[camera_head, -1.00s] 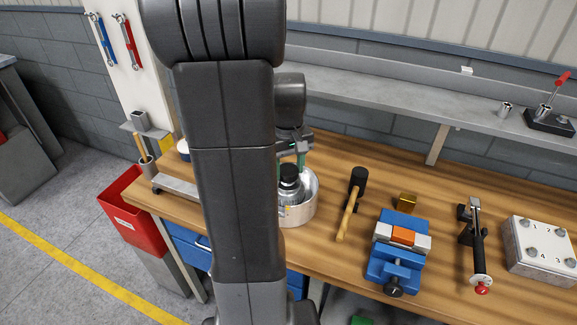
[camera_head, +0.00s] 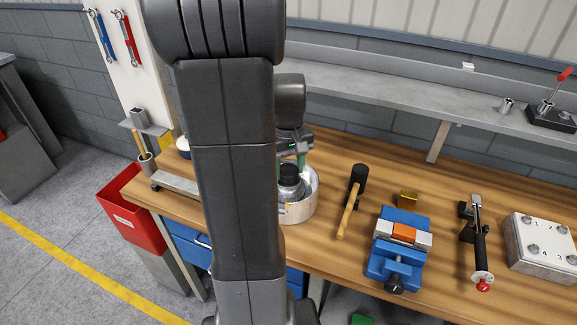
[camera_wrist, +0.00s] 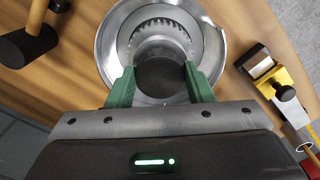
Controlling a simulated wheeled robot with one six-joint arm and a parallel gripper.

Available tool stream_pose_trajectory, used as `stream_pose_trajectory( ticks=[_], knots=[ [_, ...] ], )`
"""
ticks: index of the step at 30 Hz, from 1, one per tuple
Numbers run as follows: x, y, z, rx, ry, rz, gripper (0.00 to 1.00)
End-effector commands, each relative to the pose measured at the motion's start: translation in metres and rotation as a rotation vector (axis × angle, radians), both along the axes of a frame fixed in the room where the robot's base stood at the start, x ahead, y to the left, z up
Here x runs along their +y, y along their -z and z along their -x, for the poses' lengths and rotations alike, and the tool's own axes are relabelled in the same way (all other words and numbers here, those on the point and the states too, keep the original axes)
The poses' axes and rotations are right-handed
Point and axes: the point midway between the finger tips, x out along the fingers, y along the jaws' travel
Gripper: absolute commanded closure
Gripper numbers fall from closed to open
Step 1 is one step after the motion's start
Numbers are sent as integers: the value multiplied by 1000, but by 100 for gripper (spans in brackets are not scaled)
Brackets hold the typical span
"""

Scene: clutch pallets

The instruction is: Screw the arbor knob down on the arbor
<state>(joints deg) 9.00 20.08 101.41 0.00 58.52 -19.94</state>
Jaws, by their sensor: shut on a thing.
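The black arbor knob (camera_head: 289,175) sits at the middle of the round metal clutch housing (camera_head: 311,200) on the wooden bench. In the wrist view the knob (camera_wrist: 160,76) is a dark disc between the two green fingers of my gripper (camera_wrist: 160,84), which is shut on it. A toothed metal ring (camera_wrist: 160,30) shows around it inside the housing (camera_wrist: 107,28). The arbor under the knob is hidden. In the head view my arm covers part of the bench, and my green fingers (camera_head: 301,160) show only in part behind the knob.
Right of the housing lie a mallet (camera_head: 350,204), a blue vise (camera_head: 391,265) with an orange piece, a small brass block (camera_head: 408,200), a black-handled tool (camera_head: 480,245) and a metal box (camera_head: 541,247). A grey shelf (camera_head: 400,106) runs behind the bench. A red bin (camera_head: 131,219) stands at the left.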

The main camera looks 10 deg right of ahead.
Motion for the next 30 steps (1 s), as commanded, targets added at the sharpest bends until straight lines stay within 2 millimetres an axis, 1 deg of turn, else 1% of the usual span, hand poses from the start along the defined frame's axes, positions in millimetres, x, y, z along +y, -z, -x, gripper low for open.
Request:
stream_pose_trajectory(
  ticks=[6, 12, 13, 16, 17, 22, 23, 24, 26, 27, 29, 30],
  knots=[
    [0, 4, 0, 0, 0, 0, 79],
    [0, 3, 0, 0, 0, 0, 79],
    [0, 3, 0, 0, 0, 0, 49],
    [0, 3, 0, 0, 0, 0, 29],
    [0, 3, 0, 0, 0, 0, 28],
    [0, 3, 0, 0, 0, 0, 28],
    [0, 3, 0, 0, 0, 0, 30],
    [0, 3, 0, 0, 0, 0, 37],
    [0, 3, 0, 0, 0, 0, 49],
    [0, 3, 0, 0, 0, 0, 57],
    [0, 3, 0, 0, 0, 0, 69],
    [0, 3, 0, 0, 0, 0, 71]
  ],
)
